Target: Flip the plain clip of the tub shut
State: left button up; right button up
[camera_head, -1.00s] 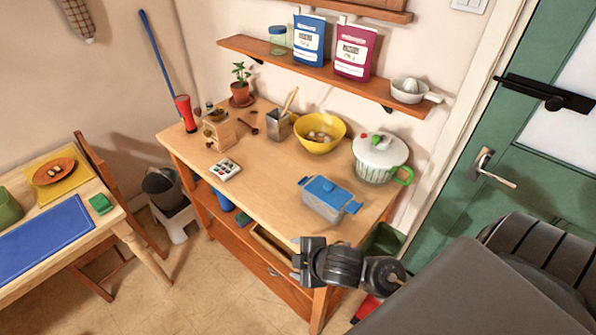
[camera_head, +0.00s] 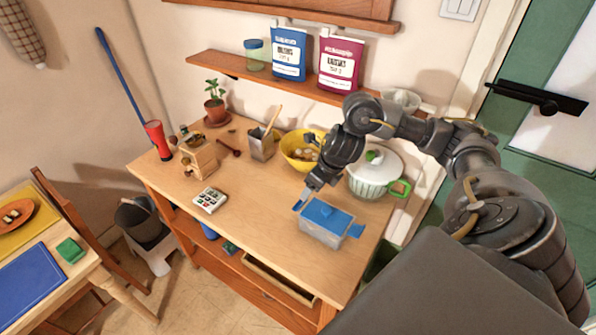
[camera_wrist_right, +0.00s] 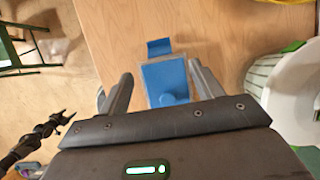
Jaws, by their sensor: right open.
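The tub (camera_head: 322,236) has clear grey sides and a blue lid (camera_head: 327,215) with a round knob. It stands near the worktop's front right. One blue clip (camera_head: 299,205) sticks out at its left end, another (camera_head: 356,230) at its right end. I cannot tell which is plain. My right gripper (camera_head: 309,188) is above the tub's left part, open and empty. In the right wrist view the lid (camera_wrist_right: 164,78) lies between its fingers (camera_wrist_right: 160,69), with one clip (camera_wrist_right: 159,47) standing out beyond. A dark arm end, seemingly my left gripper (camera_wrist_right: 68,121), shows at lower left; its jaws are unclear.
A white and green pot (camera_head: 375,178) stands close behind the tub, with a yellow bowl (camera_head: 296,150) partly behind my right arm. A shelf (camera_head: 225,72) hangs above. The worktop (camera_head: 255,205) is clear left of the tub, up to a small tray (camera_head: 210,200).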

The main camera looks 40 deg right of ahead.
aim_at(297, 204)
jog(key=shift+w+a+f, duration=0.2)
jog(key=shift+f, duration=0.05)
jog(key=p+x, duration=0.1)
jog(key=x, duration=0.8)
jog(key=shift+w+p, duration=0.2)
jog(key=shift+p, duration=0.15)
jog(key=shift+w+a+f, duration=0.1)
jog(key=shift+w+f, duration=0.1)
jog(key=shift+f, duration=0.4)
pick_arm(q)
jog(key=shift+w+r, duration=0.25)
jog(key=shift+r, duration=0.65)
pick_arm(e)
jog(key=shift+c, duration=0.7)
jog(key=c, duration=0.9)
pick_arm(q)
jog(key=shift+s, duration=0.1)
pick_arm(e)
jog(key=shift+o, duration=0.2)
